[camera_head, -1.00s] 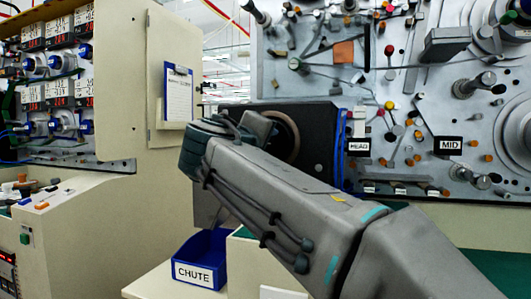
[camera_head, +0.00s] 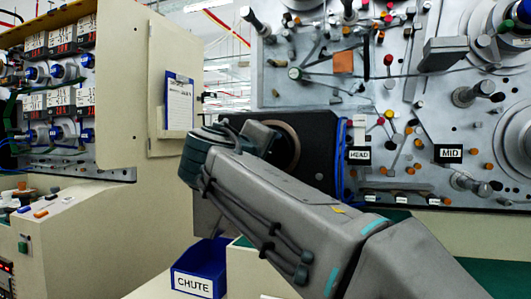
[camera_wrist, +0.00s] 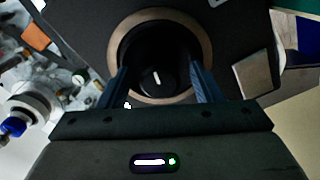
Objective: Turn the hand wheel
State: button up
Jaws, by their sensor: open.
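The hand wheel is a tan-brown ring around a dark recessed centre with a small white mark. In the wrist view the hand wheel (camera_wrist: 196,40) lies straight ahead of my gripper (camera_wrist: 160,74). My gripper is open, with one blue-grey finger on each side of the dark centre, inside the ring's outline. I cannot tell whether the fingers touch anything. In the head view the hand wheel (camera_head: 291,142) shows only partly on a dark panel, behind my arm. My fingertips are hidden there.
A blue bin labelled CHUTE (camera_head: 201,268) stands below my arm. The machine plate to the right carries pegs, knobs, a HEAD label (camera_head: 359,155) and a MID label (camera_head: 461,153). A cream cabinet (camera_head: 118,88) with a clipboard (camera_head: 179,104) stands left.

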jog(key=p+v, duration=0.1)
jog(key=v, duration=1.3)
jog(key=shift+w, duration=0.1)
